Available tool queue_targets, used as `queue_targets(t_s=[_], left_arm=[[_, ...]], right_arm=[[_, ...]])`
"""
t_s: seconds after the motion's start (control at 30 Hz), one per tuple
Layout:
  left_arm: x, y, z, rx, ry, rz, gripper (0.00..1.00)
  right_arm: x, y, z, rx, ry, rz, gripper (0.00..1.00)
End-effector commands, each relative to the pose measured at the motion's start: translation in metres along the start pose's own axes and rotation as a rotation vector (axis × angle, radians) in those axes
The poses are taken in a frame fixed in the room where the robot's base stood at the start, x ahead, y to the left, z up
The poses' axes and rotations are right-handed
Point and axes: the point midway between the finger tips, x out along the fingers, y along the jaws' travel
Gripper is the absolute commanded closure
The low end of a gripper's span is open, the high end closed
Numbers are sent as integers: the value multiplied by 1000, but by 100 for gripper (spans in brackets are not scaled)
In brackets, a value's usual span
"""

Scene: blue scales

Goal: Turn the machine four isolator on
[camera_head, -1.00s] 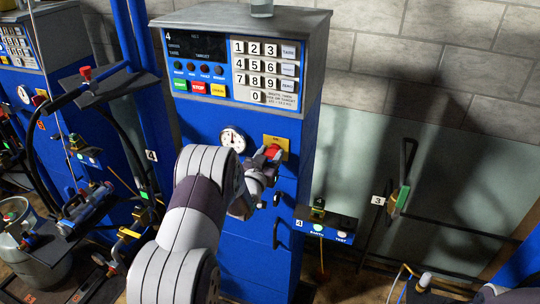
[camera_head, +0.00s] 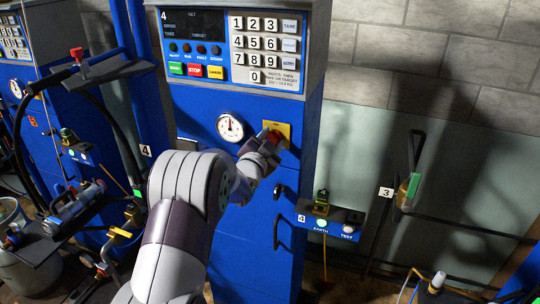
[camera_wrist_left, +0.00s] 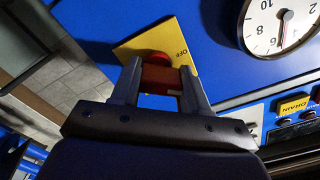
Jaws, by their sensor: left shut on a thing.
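The machine four cabinet (camera_head: 185,106) is blue, with a "4" at the top left of its panel. Its isolator is a red knob (camera_head: 274,134) on a yellow plate (camera_head: 284,129) to the right of the dial. In the left wrist view the red knob (camera_wrist_left: 158,75) sits between my left fingers, and the plate (camera_wrist_left: 150,46) shows the word OFF beside it. My left gripper (camera_head: 268,144) is shut on the red knob; it also shows in the left wrist view (camera_wrist_left: 160,88). The knob's far side is partly hidden. My right gripper is not in view.
A round dial (camera_head: 230,127) is just left of the plate. Above are a keypad (camera_head: 264,46) and coloured buttons (camera_head: 194,70). A black handle (camera_head: 277,232) is below. An earth and test box (camera_head: 330,219) juts out at the right.

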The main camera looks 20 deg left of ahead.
Motion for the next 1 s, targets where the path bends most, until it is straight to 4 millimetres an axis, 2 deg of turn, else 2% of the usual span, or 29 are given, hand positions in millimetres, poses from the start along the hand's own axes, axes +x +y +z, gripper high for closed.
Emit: queue_targets(t_s=[0.03, 0.5, 0.8, 1.0], left_arm=[[0, 4, 5, 41, 6, -6, 86], [0, 4, 3, 487, 6, -8, 86], [0, 2, 1, 728, 4, -8, 86], [0, 2, -1, 841, 3, -6, 86]], right_arm=[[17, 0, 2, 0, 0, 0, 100], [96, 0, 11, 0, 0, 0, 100], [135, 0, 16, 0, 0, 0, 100], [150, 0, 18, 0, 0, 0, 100]])
